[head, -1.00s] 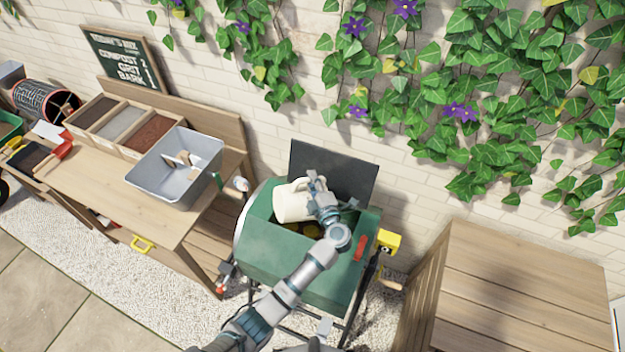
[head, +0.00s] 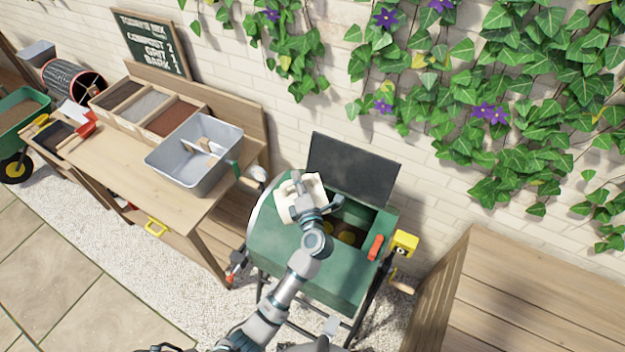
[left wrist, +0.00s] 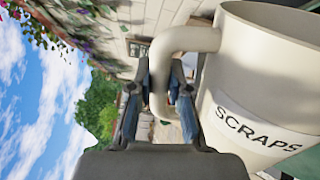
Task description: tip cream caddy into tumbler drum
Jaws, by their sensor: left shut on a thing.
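The cream caddy (head: 286,209) is above the left part of the green tumbler drum (head: 300,262), left of most of its opening. My left gripper (head: 306,207) is shut on the caddy's handle. In the left wrist view, the gripper (left wrist: 160,100) has its fingers around the handle, and the caddy (left wrist: 235,85) shows a SCRAPS label. I cannot tell its exact tilt or what is inside. The drum's dark lid (head: 352,168) stands open at the back. Brown material with yellowish bits shows in the opening. My right gripper is not in view.
A wooden bench (head: 128,152) at left carries a grey tub (head: 180,172) and a divided box (head: 121,94). A yellow box (head: 404,243) sits at the drum's right side, beside a red handle (head: 375,247). A wooden surface (head: 530,290) is at right.

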